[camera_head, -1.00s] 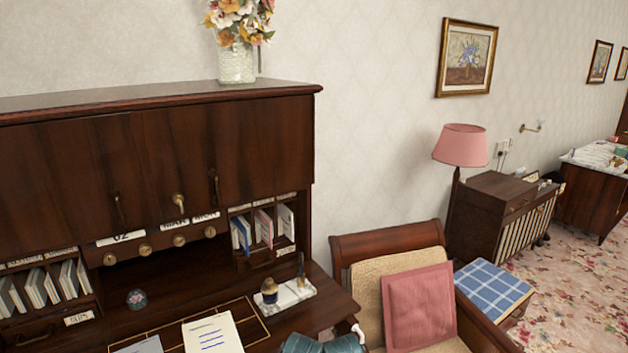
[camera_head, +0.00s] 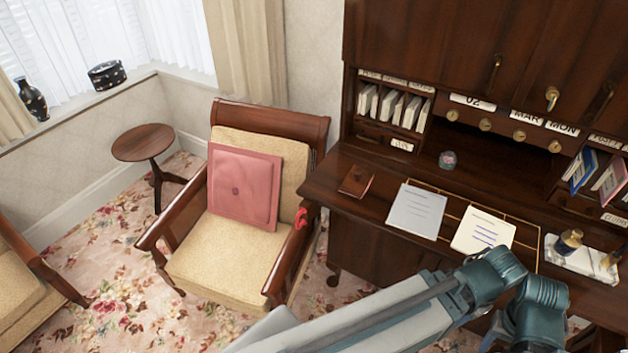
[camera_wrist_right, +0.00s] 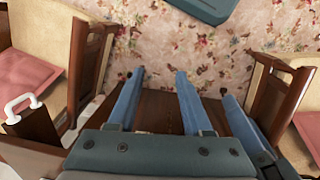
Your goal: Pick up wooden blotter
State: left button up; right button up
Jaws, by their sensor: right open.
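The blotter is not clearly visible in that view. A grey and teal arm of mine crosses the lower part of the head view, its gripper out of view.
A grey paper (camera_head: 417,211) and a cream paper (camera_head: 483,232) lie right of the blotter. A glass paperweight (camera_head: 447,159) and an inkstand (camera_head: 582,260) stand farther along. An armchair (camera_head: 225,265) with a pink cushion is close to the desk's left end.

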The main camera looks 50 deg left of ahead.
aim_at(358, 179)
jog(key=u, duration=1.35)
